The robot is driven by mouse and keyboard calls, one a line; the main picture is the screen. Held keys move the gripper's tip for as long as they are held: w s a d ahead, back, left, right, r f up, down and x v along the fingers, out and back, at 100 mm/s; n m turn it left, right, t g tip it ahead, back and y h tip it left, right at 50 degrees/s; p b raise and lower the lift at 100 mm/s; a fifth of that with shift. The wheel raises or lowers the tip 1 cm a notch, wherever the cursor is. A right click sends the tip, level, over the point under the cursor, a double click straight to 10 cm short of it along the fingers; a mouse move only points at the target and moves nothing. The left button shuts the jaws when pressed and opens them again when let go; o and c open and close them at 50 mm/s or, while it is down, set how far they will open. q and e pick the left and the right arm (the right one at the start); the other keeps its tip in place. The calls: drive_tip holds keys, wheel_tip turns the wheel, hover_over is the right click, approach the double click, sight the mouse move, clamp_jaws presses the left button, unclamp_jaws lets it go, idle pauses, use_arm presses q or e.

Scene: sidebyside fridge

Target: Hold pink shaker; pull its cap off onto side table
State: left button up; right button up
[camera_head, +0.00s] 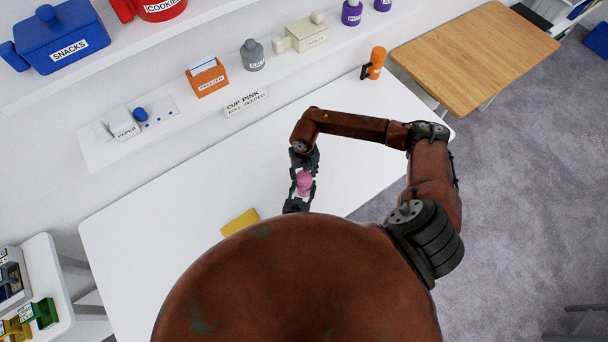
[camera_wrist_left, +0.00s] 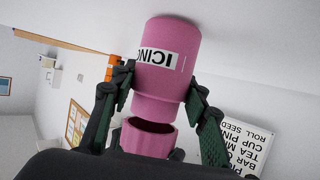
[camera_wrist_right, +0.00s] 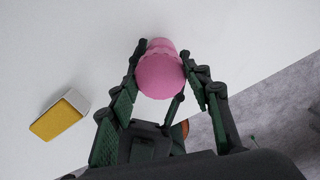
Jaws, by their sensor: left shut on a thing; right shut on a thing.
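The pink shaker (camera_wrist_left: 168,62), labelled ICING, shows upside down in the left wrist view, between the fingertips of my left gripper (camera_wrist_left: 160,92). Below it is its pink cap (camera_wrist_left: 148,138), fluted, with a dark opening facing the shaker and a narrow gap between them. In the right wrist view, my right gripper (camera_wrist_right: 163,68) is shut on the fluted pink cap (camera_wrist_right: 160,78). In the head view the pink parts (camera_head: 304,182) are above the white table, between my right gripper (camera_head: 303,160) and my left gripper (camera_head: 297,204). My arm hides part of the left gripper.
A bare wooden table (camera_head: 475,55) stands at the upper right. Shelves with labelled containers line the wall. A small white table (camera_head: 48,275) with boxes is at the lower left.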

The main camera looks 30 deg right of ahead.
sight(304, 176)
drive_tip(key=shift+r, duration=0.1)
drive_tip(key=shift+r, duration=1.95)
drive_tip(key=s+d+f+m, duration=0.3)
drive_tip(key=d+m, duration=0.6)
drive_tip(key=s+d+f+m, duration=0.3)
drive_tip(key=d+m, duration=0.5)
drive_tip(key=d, duration=0.1)
wheel_tip(304, 176, down, 9)
drive_tip(key=shift+w+a+f, duration=0.1)
drive_tip(key=shift+w+a, duration=0.05)
drive_tip(key=shift+f, duration=0.1)
